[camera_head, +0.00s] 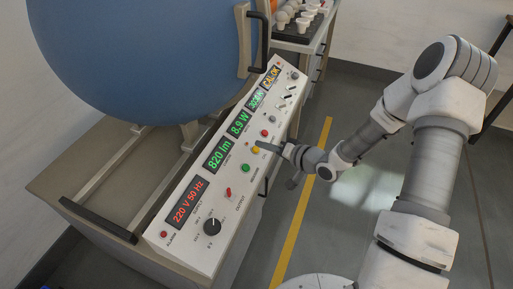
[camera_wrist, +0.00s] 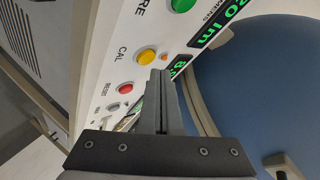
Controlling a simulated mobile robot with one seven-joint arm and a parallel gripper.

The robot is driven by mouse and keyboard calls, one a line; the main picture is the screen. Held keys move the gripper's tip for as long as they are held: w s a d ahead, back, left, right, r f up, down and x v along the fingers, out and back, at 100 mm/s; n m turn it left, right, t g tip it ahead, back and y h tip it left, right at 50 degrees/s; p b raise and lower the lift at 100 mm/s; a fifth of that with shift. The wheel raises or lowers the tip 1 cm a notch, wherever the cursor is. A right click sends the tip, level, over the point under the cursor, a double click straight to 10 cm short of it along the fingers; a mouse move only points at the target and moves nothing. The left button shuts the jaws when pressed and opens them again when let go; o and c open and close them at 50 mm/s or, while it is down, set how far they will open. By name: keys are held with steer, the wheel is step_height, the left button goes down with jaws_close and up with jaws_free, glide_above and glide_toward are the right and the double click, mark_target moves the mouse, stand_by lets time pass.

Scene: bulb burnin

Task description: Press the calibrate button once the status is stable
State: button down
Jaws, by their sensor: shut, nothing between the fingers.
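The yellow button (camera_head: 255,150) is on the sloped white control panel (camera_head: 150,236). In the wrist view the yellow button (camera_wrist: 146,56) has the label CAL beside it. My gripper (camera_head: 260,145) is shut and empty, its fingertips at the yellow button. In the wrist view the tips of my gripper (camera_wrist: 160,72) lie just beside the button; I cannot tell whether they touch it. The amber status display (camera_head: 271,76) seems to read CAL OK. Green displays read 820 lm (camera_head: 219,152) and 8.9 W (camera_head: 238,123).
A green button (camera_head: 245,168) and a red button (camera_head: 265,133) flank the yellow one. A black knob (camera_head: 212,226) and a red switch (camera_head: 228,193) are lower. A large blue sphere (camera_head: 150,50) stands behind the panel. The floor right of the yellow line (camera_head: 302,205) has free room.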

steer(key=r+p, duration=0.1)
steer(key=d+r+p, duration=0.1)
steer(key=r+p, duration=0.1)
steer(key=s+d+r+p, duration=0.1)
steer(key=shift+r, duration=0.25)
steer(key=shift+w+d+p, duration=0.1)
steer(key=shift+p, duration=0.2)
stand_by(0.4)
